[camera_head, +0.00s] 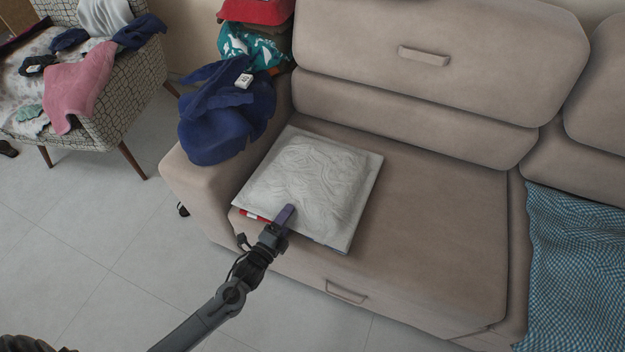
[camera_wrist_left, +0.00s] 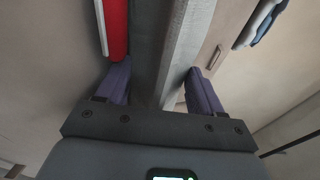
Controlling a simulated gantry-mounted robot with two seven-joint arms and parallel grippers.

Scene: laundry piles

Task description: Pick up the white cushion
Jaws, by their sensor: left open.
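The white cushion (camera_head: 312,172), square with a wavy raised pattern, lies on the left seat of the beige sofa. My left gripper (camera_head: 287,213) is at the cushion's front edge, seen from above. In the left wrist view its two purple fingers (camera_wrist_left: 158,70) are spread apart. A pale grey strip, apparently the cushion's edge (camera_wrist_left: 180,45), runs between them; I cannot tell whether either finger touches it. My right gripper is not in view.
A red item (camera_head: 254,215) sticks out under the cushion's front left edge and also shows beside a finger in the wrist view (camera_wrist_left: 117,28). Blue clothes (camera_head: 225,112) hang over the sofa's armrest (camera_head: 205,190). The seat right of the cushion is clear (camera_head: 440,215).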

